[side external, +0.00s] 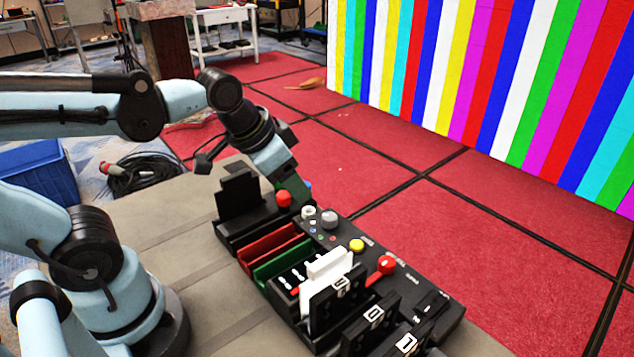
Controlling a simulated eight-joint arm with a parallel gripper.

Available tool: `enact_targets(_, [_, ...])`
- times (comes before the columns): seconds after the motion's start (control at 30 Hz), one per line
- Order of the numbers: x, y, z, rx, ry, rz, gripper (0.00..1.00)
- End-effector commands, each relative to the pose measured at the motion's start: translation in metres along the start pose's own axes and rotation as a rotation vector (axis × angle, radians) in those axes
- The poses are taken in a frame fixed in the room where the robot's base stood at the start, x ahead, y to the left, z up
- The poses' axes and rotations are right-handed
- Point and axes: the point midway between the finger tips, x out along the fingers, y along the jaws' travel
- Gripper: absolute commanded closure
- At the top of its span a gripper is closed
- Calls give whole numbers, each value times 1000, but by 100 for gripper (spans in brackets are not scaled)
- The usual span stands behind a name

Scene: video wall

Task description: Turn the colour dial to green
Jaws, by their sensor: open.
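The control panel (400,280) is black and carries several knobs and buttons. A grey round knob (329,218) stands near its far left end, with small coloured marks beside it; it looks like the colour dial, but I cannot read its setting. A smaller white round piece (308,212) sits just left of it. My gripper (288,187) points down to the left of these, close above a red ball-shaped knob (284,198). It is open, with its fingertips partly hidden and small in view. I cannot tell whether it touches the red knob.
A yellow button (357,245) and a red knob (386,265) sit further right on the panel. Slotted racks with red, green, white and numbered black plates (325,300) stand in front. The video wall (500,80) shows many vertical colour stripes.

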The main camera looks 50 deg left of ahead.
Motion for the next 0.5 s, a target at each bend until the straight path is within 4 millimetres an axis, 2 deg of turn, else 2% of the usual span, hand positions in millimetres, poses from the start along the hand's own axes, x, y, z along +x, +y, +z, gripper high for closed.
enact_targets(0.03, [-1, 0, -10, 82, -40, 13, 41])
enact_targets(0.2, [-1, 1, -36, 390, -181, 85, 41])
enact_targets(0.5, [11, 6, -70, 859, -361, 274, 41])
